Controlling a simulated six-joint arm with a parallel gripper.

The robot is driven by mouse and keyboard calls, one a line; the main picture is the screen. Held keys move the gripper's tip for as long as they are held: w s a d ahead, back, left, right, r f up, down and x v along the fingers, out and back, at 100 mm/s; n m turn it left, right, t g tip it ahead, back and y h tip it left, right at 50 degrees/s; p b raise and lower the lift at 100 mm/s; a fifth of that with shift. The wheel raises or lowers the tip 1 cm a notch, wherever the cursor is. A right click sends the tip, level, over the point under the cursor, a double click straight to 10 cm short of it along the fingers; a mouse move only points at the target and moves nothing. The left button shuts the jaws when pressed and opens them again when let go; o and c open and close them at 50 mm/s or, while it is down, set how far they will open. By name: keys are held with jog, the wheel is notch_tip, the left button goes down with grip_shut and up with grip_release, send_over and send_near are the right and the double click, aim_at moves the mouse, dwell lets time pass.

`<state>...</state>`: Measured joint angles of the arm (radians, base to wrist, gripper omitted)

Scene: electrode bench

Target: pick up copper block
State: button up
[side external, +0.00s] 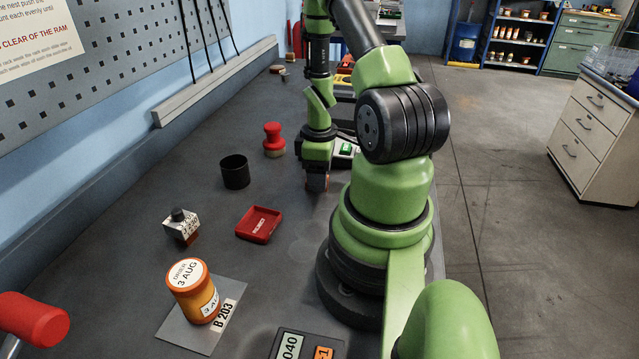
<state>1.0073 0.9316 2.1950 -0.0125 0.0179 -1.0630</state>
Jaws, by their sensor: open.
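My gripper (317,183) points down close to the bench top, right of the red-knobbed tool. Its dark fingers are small in this view. A copper-orange patch shows at the fingertips; I cannot tell whether it is the copper block or part of the gripper. No other plain copper block is clear to see. A small block with pale, marked sides, a dark knob on top and a brownish lower side (181,227) sits apart from my gripper, at the left front.
A black cup (235,171), a red-knobbed tool (274,140) and a red tray (258,224) stand left of my gripper. An orange jar (193,291) stands on a grey plate (190,338) in front. A display box (306,345) lies at the front edge. Bare bench lies between them.

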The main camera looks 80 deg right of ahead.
jog(key=shift+f, duration=0.8)
jog(key=shift+c, duration=0.2)
grip_shut()
jog(key=shift+r, duration=0.1)
